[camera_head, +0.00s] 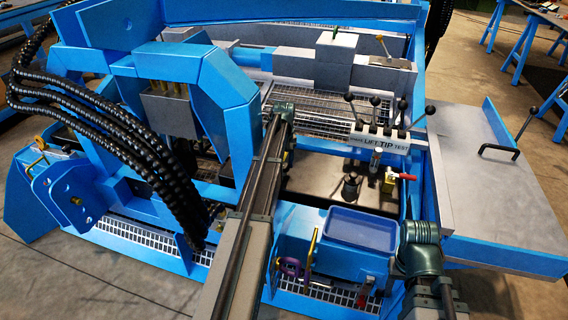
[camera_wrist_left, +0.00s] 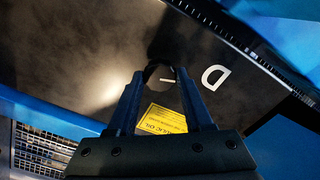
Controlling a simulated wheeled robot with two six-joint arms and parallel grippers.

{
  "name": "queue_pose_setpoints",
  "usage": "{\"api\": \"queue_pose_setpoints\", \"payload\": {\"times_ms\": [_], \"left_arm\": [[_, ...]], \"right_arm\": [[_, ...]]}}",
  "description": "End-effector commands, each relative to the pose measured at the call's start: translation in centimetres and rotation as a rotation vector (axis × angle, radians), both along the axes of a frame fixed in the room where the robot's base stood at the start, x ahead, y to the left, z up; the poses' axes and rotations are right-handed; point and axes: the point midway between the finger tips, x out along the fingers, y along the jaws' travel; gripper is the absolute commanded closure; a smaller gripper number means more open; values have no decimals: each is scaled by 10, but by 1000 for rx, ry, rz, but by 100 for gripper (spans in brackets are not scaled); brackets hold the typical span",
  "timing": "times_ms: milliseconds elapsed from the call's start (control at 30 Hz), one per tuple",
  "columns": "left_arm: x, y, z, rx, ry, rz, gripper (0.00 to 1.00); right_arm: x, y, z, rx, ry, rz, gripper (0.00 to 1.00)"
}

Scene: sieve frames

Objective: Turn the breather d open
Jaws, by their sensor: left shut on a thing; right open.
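In the left wrist view, the breather d is a small dark round knob (camera_wrist_left: 158,73) with a short white mark on it. It stands on a black plate (camera_wrist_left: 70,60) beside a white letter D (camera_wrist_left: 214,77). My left gripper (camera_wrist_left: 161,88) is shut on the knob, with a finger on either side of it. The fingers hide part of the knob. In the head view my left arm reaches across the frame, but its fingertips are hidden. My right arm shows at the lower right of the head view; its gripper is not visible.
A yellow label (camera_wrist_left: 162,119) lies on the plate under my fingers. Blue frame members (camera_wrist_left: 40,115) border the plate. In the head view, a lever bank (camera_head: 385,137), a blue tray (camera_head: 362,229) and black hoses (camera_head: 95,115) surround my left arm.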

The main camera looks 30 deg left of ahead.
Motion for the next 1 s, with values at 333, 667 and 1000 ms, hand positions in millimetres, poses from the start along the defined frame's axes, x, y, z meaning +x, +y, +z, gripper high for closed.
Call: {"api": "queue_pose_setpoints", "payload": {"times_ms": [333, 667, 1000], "left_arm": [[0, 0, 0, 0, 0, 328, 100], [0, 0, 0, 0, 0, 641, 100], [0, 0, 0, 0, 0, 947, 100]], "right_arm": [[0, 0, 0, 0, 0, 0, 50], [0, 0, 0, 0, 0, 0, 50], [0, 0, 0, 0, 0, 0, 50]]}}
